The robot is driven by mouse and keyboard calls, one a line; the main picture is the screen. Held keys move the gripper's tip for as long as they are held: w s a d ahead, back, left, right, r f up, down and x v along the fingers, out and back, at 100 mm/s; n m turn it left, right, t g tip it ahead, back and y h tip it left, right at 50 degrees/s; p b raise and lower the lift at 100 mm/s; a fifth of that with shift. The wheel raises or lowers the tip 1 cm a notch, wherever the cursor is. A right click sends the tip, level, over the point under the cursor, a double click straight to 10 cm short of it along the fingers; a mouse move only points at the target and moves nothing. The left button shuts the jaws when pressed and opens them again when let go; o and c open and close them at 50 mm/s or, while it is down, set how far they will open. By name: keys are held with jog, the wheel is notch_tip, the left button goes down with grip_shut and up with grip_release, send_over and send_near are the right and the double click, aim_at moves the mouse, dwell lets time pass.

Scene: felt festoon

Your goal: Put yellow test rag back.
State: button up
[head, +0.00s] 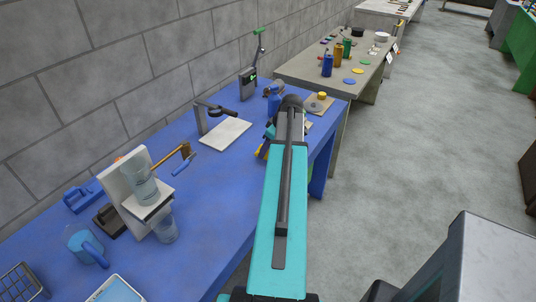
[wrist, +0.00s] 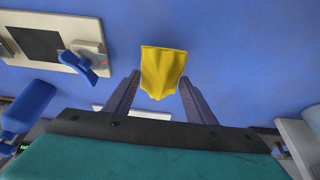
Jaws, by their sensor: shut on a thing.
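The yellow test rag (wrist: 162,72) hangs in soft folds between the two fingertips of my gripper (wrist: 161,82) in the wrist view, above a blue surface. My gripper is shut on it. I cannot tell whether the rag touches the table.
A white board with a stand (head: 224,133) lies left of my gripper. Clear blue surface shows around the rag in the wrist view.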

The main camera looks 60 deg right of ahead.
jog(key=shift+f+p, duration=0.9)
jog(key=shift+f, duration=0.85)
jog(key=shift+f, duration=0.2)
jog(key=o, duration=1)
jog(key=shift+r, duration=0.1)
jog(key=shift+r, duration=0.15)
jog(key=shift+b+v, duration=1.6)
jog(key=shift+v, duration=4.4)
